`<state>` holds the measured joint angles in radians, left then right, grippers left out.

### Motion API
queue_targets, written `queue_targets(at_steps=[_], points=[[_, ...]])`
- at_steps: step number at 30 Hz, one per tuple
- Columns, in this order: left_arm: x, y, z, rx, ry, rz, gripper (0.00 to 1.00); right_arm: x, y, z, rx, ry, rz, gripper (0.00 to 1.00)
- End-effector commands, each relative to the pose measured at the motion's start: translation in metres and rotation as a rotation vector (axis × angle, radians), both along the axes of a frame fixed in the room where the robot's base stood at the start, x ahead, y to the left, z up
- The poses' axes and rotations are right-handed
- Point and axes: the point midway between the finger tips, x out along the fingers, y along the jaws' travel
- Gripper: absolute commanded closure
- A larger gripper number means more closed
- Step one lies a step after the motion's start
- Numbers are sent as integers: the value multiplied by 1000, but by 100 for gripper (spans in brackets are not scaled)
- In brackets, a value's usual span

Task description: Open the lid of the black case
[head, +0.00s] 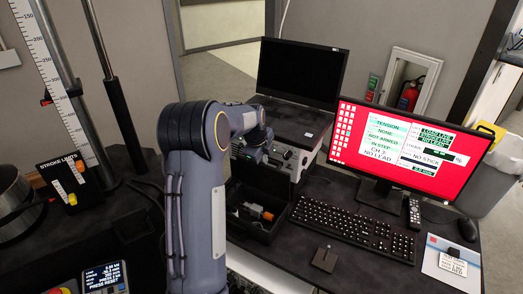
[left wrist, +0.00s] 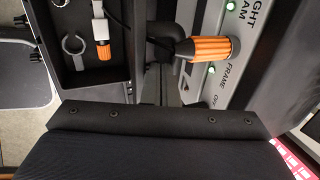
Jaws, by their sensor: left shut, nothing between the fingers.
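The black case (head: 241,223) sits on the desk below the bench instrument, and I see into its inside from above. An orange-ended part (head: 267,214) lies in it. A dark panel, which looks like its raised lid (head: 262,178), stands upright at the back of the case. In the left wrist view the open case (left wrist: 68,88) shows at the upper left with a ring and an orange ribbed piece (left wrist: 104,50) inside. My left gripper (head: 268,156) is shut and empty, just above and behind the raised panel. Whether it touches the panel is unclear. My right gripper is out of view.
A grey instrument (head: 300,158) with a dark monitor (head: 301,72) stands behind the case. A keyboard (head: 352,229) and a red-screened monitor (head: 411,137) stand to the right. A small dark block (head: 325,258) lies in front of the keyboard. A test stand occupies the left.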

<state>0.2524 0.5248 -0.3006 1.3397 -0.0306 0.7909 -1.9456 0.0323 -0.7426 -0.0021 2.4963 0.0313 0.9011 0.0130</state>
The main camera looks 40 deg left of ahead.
Motion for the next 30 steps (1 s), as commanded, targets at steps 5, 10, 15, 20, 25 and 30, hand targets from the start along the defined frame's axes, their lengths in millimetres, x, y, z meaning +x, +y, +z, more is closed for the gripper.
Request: queue_targets(at_steps=[5,10,15,20,25,30], points=[[2,0,-5,0,-1,0,100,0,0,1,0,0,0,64],[2,0,-5,0,-1,0,100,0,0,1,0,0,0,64],[8,1,-8,-1,-3,1,100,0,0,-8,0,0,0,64],[25,4,-8,-1,-1,0,100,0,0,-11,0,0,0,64],[28,5,-7,0,0,0,100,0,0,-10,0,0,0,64],[28,4,-7,0,0,0,100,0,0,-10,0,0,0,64]])
